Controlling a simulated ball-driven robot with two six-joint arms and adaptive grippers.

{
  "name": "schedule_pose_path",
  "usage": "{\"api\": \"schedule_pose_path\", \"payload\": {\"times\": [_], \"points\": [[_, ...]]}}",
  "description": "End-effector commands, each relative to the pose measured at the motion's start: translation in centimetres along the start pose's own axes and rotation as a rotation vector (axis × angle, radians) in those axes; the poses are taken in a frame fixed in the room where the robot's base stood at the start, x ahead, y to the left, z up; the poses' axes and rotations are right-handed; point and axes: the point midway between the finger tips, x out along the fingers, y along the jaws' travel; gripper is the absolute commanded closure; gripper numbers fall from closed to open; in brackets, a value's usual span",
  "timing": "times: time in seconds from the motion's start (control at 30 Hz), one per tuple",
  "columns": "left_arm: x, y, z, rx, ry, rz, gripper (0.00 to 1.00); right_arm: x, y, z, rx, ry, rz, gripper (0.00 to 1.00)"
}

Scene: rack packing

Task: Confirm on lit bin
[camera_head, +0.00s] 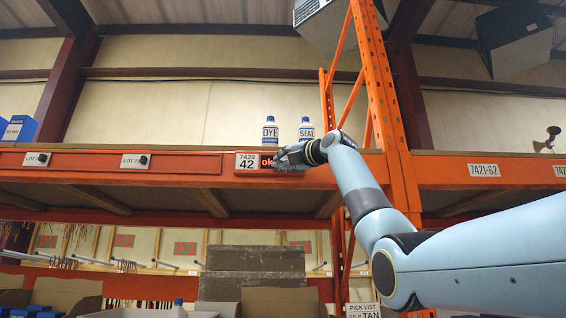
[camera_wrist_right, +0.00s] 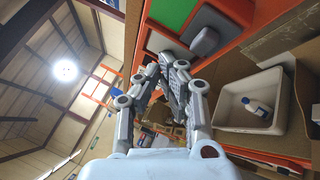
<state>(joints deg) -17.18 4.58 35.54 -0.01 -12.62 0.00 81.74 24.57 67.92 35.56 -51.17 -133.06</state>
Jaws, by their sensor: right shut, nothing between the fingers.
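A bright green panel (camera_wrist_right: 168,12) is beside the button. I cannot tell whether the fingers touch the button. My left gripper is not in view.
Bottles marked DYE (camera_head: 270,133) and SEAL (camera_head: 306,131) stand on the shelf above. An orange upright (camera_head: 385,90) rises right of the gripper. A white tray (camera_wrist_right: 281,117) holding a bottle (camera_wrist_right: 257,107) and cardboard boxes (camera_head: 280,300) are below.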

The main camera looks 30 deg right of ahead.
Motion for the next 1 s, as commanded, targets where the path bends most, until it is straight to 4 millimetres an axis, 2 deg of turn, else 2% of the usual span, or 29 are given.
{"api": "schedule_pose_path", "payload": {"times": [1.0], "points": [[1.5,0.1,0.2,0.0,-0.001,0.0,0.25,-2.0,0.9,-1.1,-0.001,0.0,0.003,1.0]]}}
